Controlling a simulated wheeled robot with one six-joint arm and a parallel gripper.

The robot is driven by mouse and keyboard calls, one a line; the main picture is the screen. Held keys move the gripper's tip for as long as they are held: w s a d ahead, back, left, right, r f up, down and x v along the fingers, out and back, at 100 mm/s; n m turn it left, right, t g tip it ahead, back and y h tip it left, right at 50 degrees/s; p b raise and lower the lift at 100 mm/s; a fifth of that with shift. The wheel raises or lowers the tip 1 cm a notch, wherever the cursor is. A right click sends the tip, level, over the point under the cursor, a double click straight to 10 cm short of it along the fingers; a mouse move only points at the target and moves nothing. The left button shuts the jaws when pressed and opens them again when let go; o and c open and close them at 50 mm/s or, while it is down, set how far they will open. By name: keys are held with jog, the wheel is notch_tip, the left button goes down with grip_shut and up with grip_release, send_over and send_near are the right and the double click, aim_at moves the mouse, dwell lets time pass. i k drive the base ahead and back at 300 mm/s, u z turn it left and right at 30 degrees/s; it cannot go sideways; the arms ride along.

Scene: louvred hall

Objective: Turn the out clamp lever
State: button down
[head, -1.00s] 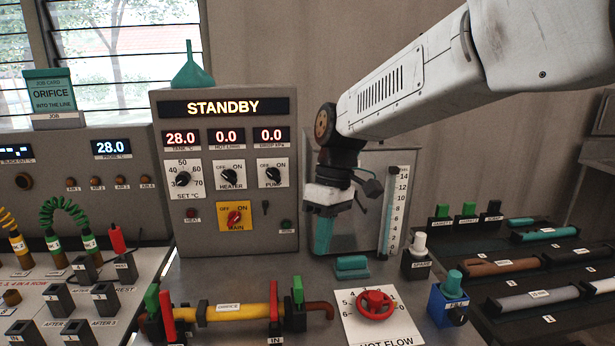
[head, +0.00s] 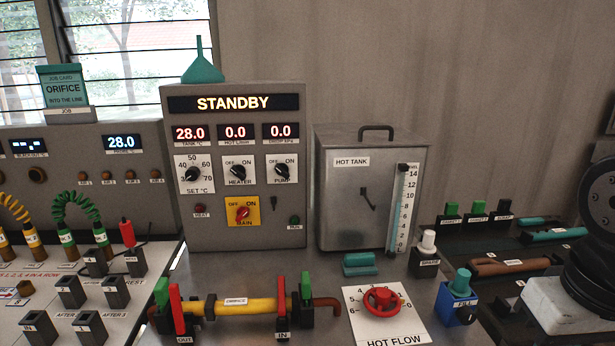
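The out clamp stands at the left end of the yellow orifice pipe (head: 258,305), above the label OUT (head: 185,339). It has a red upright lever (head: 177,308) with a green upright piece (head: 162,293) just left of it. The in clamp at the pipe's right end has a similar red lever (head: 281,298) and green piece (head: 305,286). Both red levers stand roughly upright. My arm shows only in part at the right edge, well away from the out clamp. My gripper's fingertips are outside the picture.
The red hot flow wheel (head: 382,301), blue fill block (head: 456,300), spare post (head: 427,256) and teal block (head: 360,264) stand right of the pipe. Behind are the control box (head: 232,240) reading STANDBY and the hot tank (head: 340,215). Black sockets (head: 68,292) lie to the left.

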aim_at(181, 327)
jog(key=u, duration=1.3)
jog(key=k, duration=0.45)
jog(key=z, duration=0.4)
jog(key=i, duration=0.6)
jog(key=u, duration=0.55)
